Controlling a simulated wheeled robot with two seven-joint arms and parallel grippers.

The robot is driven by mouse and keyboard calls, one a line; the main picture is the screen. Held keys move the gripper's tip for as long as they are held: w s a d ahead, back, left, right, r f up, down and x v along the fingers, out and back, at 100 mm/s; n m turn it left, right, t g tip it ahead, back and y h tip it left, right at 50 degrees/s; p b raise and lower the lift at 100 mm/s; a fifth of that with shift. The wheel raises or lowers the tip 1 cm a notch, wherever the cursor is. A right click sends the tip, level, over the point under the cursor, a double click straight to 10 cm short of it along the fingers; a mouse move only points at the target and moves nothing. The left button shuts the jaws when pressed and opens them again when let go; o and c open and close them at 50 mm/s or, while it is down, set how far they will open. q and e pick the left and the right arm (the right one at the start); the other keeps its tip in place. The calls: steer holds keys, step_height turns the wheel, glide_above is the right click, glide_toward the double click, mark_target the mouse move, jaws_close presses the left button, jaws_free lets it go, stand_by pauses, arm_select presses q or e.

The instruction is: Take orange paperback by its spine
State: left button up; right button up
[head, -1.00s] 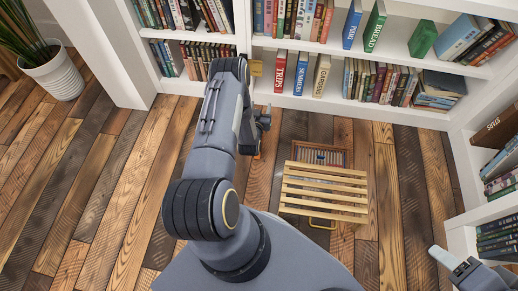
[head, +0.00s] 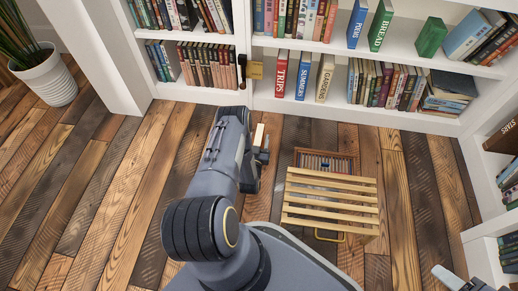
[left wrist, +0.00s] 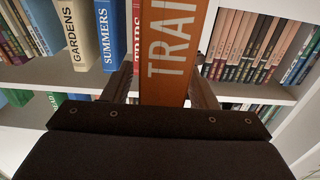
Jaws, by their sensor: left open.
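The orange paperback (left wrist: 172,60) stands out in the left wrist view, its spine with white letters "TRAI" facing the camera. My left gripper (left wrist: 160,85) is open, with one dark finger on each side of the spine. A gap shows on the left side; contact on the right cannot be told.
A slatted wooden stool (head: 330,203) stands right of my left arm, with a wooden-framed rack (head: 325,160) behind it. White bookshelves (head: 340,113) hold several books, with TRIPS (head: 279,75) at the lower left. A potted plant (head: 48,82) stands far left. The left floor is clear.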

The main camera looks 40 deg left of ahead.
arm_select(q)
steer(key=shift+w+a, duration=0.15)
steer(key=shift+w, duration=0.15)
steer(key=shift+c, duration=0.4)
jaws_close()
steer(key=shift+r, duration=0.15)
